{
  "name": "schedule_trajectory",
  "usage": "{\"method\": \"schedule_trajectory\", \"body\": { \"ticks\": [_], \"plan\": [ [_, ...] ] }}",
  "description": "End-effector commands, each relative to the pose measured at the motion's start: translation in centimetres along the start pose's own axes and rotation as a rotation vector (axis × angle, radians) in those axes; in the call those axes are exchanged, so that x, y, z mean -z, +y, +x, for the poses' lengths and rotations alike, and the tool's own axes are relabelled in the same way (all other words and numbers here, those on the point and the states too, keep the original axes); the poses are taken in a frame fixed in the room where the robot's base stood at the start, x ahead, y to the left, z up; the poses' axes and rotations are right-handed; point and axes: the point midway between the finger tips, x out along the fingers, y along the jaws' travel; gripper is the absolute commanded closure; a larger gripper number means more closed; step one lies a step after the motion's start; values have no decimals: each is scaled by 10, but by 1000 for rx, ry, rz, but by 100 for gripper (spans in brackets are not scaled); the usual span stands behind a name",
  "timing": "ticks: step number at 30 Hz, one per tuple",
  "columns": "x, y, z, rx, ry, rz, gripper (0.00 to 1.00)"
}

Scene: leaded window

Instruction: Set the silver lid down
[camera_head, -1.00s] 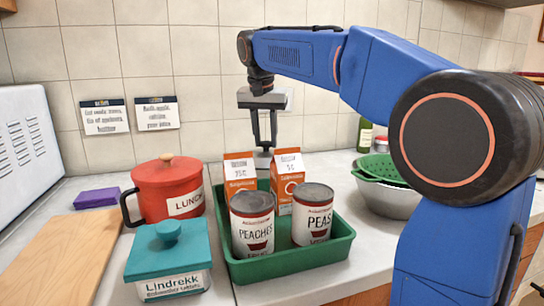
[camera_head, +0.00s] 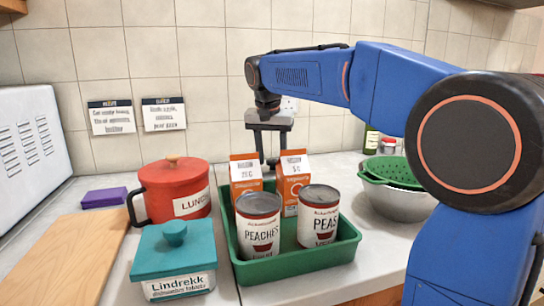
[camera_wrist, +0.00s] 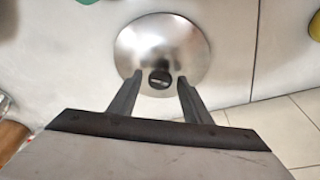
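The silver lid (camera_wrist: 165,35) is a round, shiny metal disc with a black knob (camera_wrist: 159,79). In the wrist view it lies over the pale counter and looks flat. My gripper (camera_wrist: 159,80) has its two fingertips on either side of the knob, with a small gap showing on each side, so the fingers look apart from it. In the head view my gripper (camera_head: 270,160) points down behind the orange cartons, near the back wall. The cartons hide most of the lid and the fingertips there.
A green tray (camera_head: 300,262) holds two cans and two orange cartons (camera_head: 246,178) in front of my gripper. A red pot (camera_head: 175,190) and teal box (camera_head: 172,255) stand left. A green colander sits in a metal bowl (camera_head: 395,203) on the right. The tiled wall is close behind.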

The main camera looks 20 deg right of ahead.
Motion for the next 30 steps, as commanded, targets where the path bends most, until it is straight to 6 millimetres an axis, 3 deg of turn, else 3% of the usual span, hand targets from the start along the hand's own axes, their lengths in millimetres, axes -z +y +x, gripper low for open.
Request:
{"method": "schedule_trajectory", "body": {
  "ticks": [9,14,30],
  "plan": [
    [0,0,-1,0,0,0,52],
    [1,0,-12,1,2,0,52],
    [1,-1,-106,1,1,-1,52]
  ]
}}
